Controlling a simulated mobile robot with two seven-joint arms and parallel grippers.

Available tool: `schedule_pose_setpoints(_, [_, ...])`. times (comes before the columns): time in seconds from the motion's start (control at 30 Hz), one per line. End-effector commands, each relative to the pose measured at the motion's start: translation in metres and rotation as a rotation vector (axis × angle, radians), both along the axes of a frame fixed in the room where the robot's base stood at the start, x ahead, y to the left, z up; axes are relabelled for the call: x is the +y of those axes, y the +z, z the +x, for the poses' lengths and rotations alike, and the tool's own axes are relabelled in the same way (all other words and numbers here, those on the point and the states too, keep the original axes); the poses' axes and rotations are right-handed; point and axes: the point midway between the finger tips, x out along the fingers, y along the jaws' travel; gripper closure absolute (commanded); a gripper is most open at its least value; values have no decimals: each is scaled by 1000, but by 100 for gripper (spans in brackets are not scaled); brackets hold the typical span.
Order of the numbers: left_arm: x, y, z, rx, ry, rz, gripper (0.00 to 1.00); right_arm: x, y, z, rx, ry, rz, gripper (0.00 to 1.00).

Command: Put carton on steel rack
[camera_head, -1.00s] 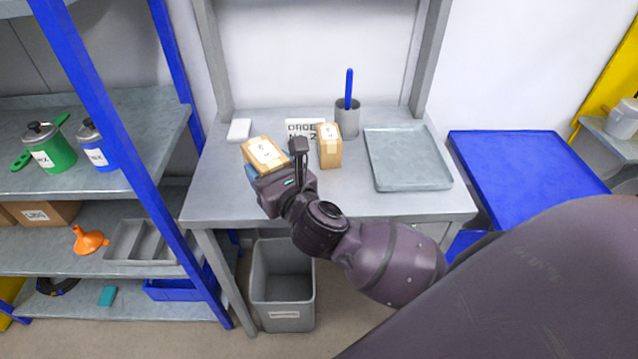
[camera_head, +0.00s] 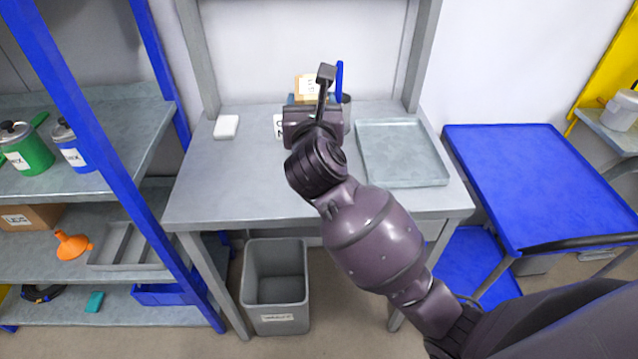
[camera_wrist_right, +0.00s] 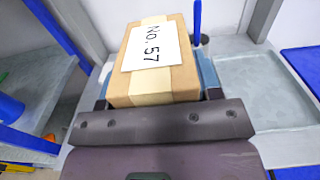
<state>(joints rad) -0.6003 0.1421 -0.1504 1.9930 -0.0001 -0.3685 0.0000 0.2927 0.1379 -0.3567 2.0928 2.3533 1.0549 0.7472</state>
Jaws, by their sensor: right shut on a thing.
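A cardboard carton (camera_head: 308,84) with a white label is held above the back of the workbench. In the right wrist view the carton (camera_wrist_right: 178,80) fills the middle, and its label reads "No. 57". My right gripper (camera_head: 310,99) is shut on the carton, with blue finger parts showing at both sides of it in the wrist view. A rack with blue posts and grey metal shelves (camera_head: 105,178) stands at the left, apart from the carton. My left gripper is not in view.
The grey workbench (camera_head: 215,185) carries a white block (camera_head: 226,127) and a shallow grey tray (camera_head: 402,178). A blue pen (camera_head: 339,80) stands behind my gripper. A grey bin (camera_head: 275,318) is below. A green pot (camera_head: 28,155) and blue pot (camera_head: 72,150) occupy the rack's upper shelf.

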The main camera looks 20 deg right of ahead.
Motion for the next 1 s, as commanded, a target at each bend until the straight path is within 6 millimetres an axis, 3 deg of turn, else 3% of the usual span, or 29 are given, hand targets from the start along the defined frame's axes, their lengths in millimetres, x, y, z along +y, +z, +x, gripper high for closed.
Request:
schedule_pose_setpoints(0.1, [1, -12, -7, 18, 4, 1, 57, -1, -31, 0, 6, 0, -4, 70])
schedule_pose_setpoints(0.5, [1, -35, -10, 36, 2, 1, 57, 0, -116, 0, 6, 1, -3, 70])
schedule_pose_setpoints(0.83, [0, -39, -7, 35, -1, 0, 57, 0, -144, 0, 2, 2, -3, 70])
schedule_pose_setpoints(1.0, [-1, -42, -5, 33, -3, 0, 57, 0, -168, 0, 5, 2, -3, 70])
